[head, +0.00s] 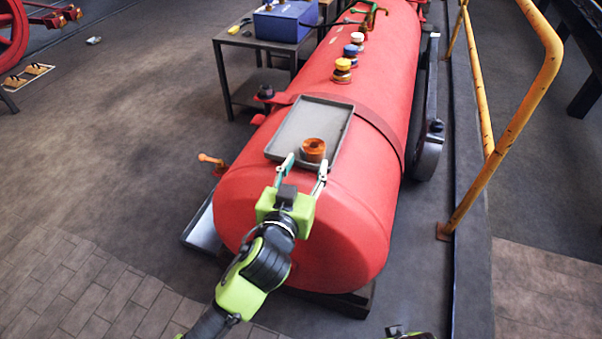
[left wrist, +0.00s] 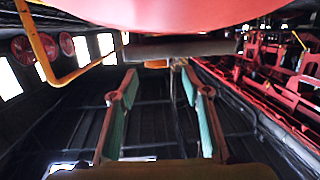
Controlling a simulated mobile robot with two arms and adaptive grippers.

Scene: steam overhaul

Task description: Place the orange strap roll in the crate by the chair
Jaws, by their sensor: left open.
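The orange strap roll (head: 313,150) sits on a grey tray (head: 290,125) on top of the red tank, near the tray's front edge. My left gripper (head: 305,165) is open and empty just in front of the roll, its fingers spread toward it. In the left wrist view, which looks upside down, the open fingers (left wrist: 157,86) point at a small orange patch (left wrist: 155,63), probably the roll, against the grey tray (left wrist: 195,47). I cannot tell whether a finger touches the roll. Neither the crate nor the chair is recognisable in these views.
The red tank (head: 365,85) carries several coloured caps (head: 343,70) behind the tray. A dark table (head: 230,42) with a blue box (head: 284,20) stands at the back. A yellow railing (head: 520,105) runs on the right. Floor at left is mostly clear.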

